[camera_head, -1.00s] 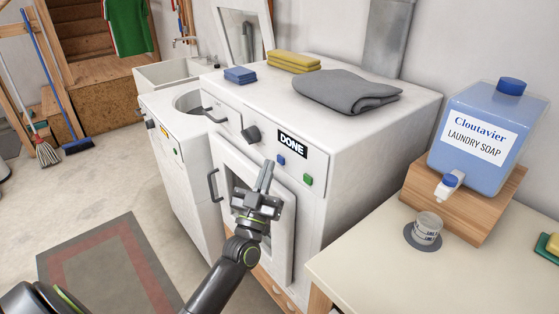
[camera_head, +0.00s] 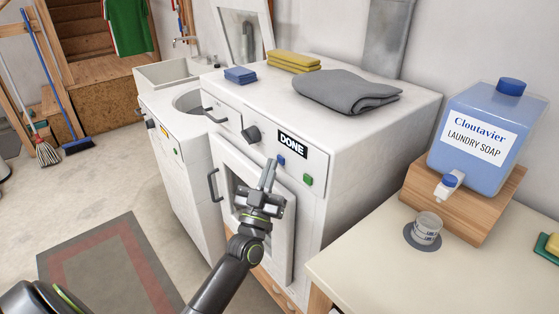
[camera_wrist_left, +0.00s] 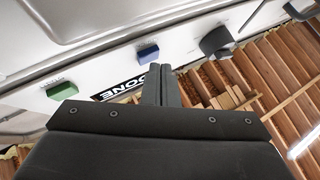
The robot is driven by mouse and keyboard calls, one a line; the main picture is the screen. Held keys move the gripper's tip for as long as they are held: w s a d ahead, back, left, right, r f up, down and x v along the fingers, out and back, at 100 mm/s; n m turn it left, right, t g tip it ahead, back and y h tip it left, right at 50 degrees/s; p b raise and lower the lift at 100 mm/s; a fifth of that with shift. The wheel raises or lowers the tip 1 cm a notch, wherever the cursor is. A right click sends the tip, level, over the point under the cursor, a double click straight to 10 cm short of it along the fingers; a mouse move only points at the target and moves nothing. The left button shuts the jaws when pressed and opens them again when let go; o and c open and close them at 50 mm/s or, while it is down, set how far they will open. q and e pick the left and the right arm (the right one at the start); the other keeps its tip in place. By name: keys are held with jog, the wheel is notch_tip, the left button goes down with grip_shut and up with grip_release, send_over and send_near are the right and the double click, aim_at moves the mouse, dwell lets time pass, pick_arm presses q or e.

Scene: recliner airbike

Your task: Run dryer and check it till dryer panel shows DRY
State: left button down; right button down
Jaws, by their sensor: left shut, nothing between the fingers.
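The white dryer (camera_head: 350,130) stands in the middle of the head view. Its panel display (camera_head: 292,143) reads DONE. Below the display are a blue button (camera_head: 281,160) and a green button (camera_head: 308,180), and a dark knob (camera_head: 252,134) is to its left. My left gripper (camera_head: 268,174) is shut and empty in front of the dryer, its tips close below the blue button. In the left wrist view the shut fingers (camera_wrist_left: 160,84) point up near the blue button (camera_wrist_left: 148,53) and cover part of the display. Contact cannot be told. My right gripper is not in view.
A grey folded cloth (camera_head: 345,92), yellow cloths (camera_head: 293,61) and a blue cloth (camera_head: 240,75) lie on the dryer. A laundry soap dispenser (camera_head: 485,130) stands on a wooden block on the right counter (camera_head: 380,275).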

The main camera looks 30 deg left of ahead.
pick_arm(q)
jog(key=shift+w+d, duration=0.15)
jog(key=shift+w, duration=0.2)
dwell(0.3)
dwell(0.4)
jog(key=shift+s+a+p, duration=0.3)
jog(key=shift+s+p, duration=0.05)
jog(key=shift+s, duration=0.4)
jog(key=shift+s+a+p, duration=0.25)
jog(key=shift+s+a, duration=0.1)
jog(key=shift+s, duration=0.4)
jog(key=shift+s+a+p, duration=0.3)
jog(key=shift+s, duration=0.5)
jog(key=shift+s+a+p, duration=0.25)
jog(key=shift+s+a, duration=0.1)
jog(key=shift+s, duration=0.4)
